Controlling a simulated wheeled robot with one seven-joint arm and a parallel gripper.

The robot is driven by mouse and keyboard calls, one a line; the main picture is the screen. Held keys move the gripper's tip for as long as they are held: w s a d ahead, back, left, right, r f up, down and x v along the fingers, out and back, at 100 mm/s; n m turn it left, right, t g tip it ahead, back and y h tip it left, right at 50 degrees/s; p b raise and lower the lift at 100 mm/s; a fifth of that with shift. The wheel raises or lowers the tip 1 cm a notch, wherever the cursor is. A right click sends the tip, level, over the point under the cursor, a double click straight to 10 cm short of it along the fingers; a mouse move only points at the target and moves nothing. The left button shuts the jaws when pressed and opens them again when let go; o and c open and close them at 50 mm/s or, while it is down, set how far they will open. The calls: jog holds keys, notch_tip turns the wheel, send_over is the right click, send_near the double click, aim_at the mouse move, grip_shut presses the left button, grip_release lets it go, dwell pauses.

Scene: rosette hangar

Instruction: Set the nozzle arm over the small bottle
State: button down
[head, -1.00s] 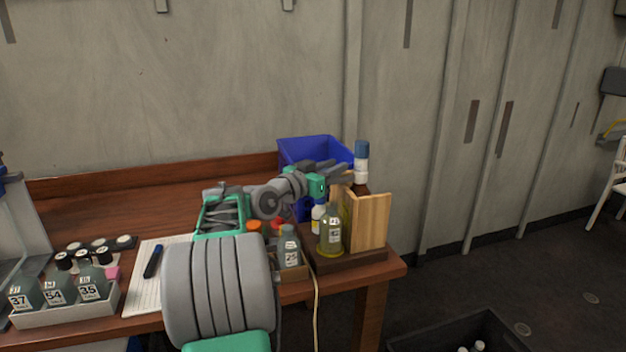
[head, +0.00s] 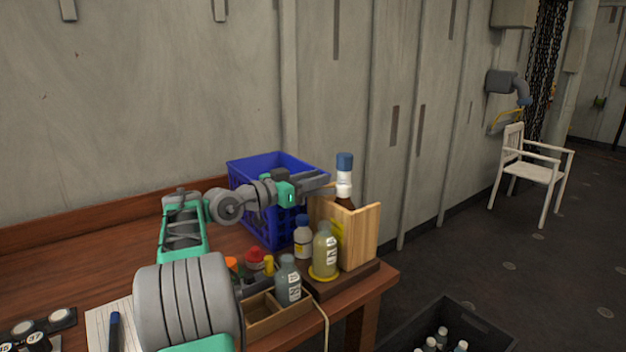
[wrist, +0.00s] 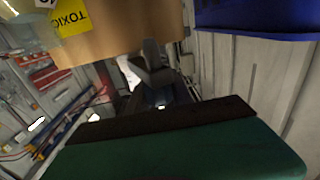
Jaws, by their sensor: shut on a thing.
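My gripper (head: 318,182) is level beside the neck of a brown bottle with a white collar and blue cap (head: 344,172). Its grey jaws are shut on a slim part, apparently the nozzle arm, which the fingers largely hide. The wrist view shows the grey jaws (wrist: 150,68) near a wooden panel with a yellow TOXIC label (wrist: 72,20). A small greenish labelled bottle (head: 325,253) stands upright on a yellow disc (head: 322,277), on a dark base in front of the wooden panels (head: 362,237). The jaws are above and slightly left of it. The nozzle tip cannot be made out.
A blue crate (head: 250,190) stands behind my gripper. A white bottle with a blue cap (head: 303,238) and a grey-green bottle in a divided tray (head: 262,325) stand left of the base. A dark floor bin (head: 480,322) lies beyond the table's right end.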

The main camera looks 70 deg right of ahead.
jog(key=c, duration=1.1)
grip_release()
jog(key=shift+c, duration=0.2)
